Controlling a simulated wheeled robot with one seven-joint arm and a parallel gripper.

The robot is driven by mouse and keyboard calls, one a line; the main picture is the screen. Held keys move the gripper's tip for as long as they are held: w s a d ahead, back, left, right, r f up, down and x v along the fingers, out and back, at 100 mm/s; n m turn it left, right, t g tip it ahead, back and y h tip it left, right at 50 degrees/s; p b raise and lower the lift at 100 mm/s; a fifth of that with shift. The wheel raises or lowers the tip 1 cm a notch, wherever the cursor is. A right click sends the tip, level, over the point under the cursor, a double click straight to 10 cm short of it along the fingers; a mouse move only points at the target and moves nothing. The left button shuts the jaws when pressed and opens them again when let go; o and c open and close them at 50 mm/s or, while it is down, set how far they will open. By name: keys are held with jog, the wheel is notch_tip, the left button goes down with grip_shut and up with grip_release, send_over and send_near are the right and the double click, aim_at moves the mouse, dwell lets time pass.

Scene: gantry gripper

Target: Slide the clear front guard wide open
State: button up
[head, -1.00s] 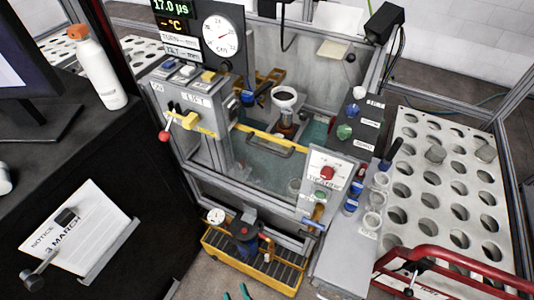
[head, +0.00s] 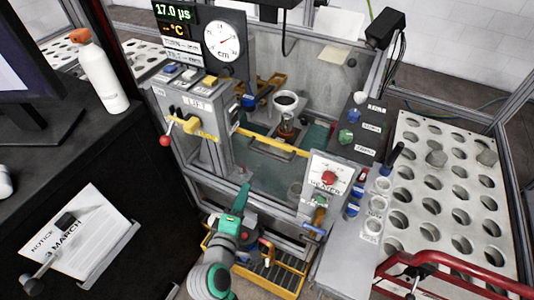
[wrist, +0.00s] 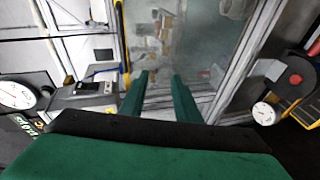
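The clear front guard (head: 265,175) is a see-through panel across the front of the machine bay, with a yellow strip (head: 272,141) along its top edge. It stands between the left and right control boxes. In the wrist view the guard (wrist: 180,55) fills the middle and its yellow strip (wrist: 123,50) runs up the picture. My gripper (head: 245,188) is in front of the guard's lower left part. In the wrist view my gripper (wrist: 160,90) has its two green fingers apart, with nothing held between them. Whether the fingertips touch the guard cannot be told.
The lift box (head: 195,120) with a red-knobbed lever (head: 166,140) stands left of the guard. A box with a red button (head: 328,178) stands right. Behind the guard is a white cup (head: 285,102). A yellow tray (head: 275,275) lies low, and a red rail (head: 450,262) is at lower right.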

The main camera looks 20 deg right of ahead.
aim_at(268, 153)
jog(key=w+d+r+m+g+h, duration=0.1)
jog(key=w+d+r+g+h, duration=0.15)
jog(key=r, duration=0.45)
jog(key=shift+h, duration=0.25)
jog(key=x, duration=1)
jog(key=shift+d+r, duration=0.1)
jog(key=shift+d, duration=0.5)
jog(key=shift+s+d, duration=0.1)
jog(key=shift+s, duration=0.05)
grip_shut()
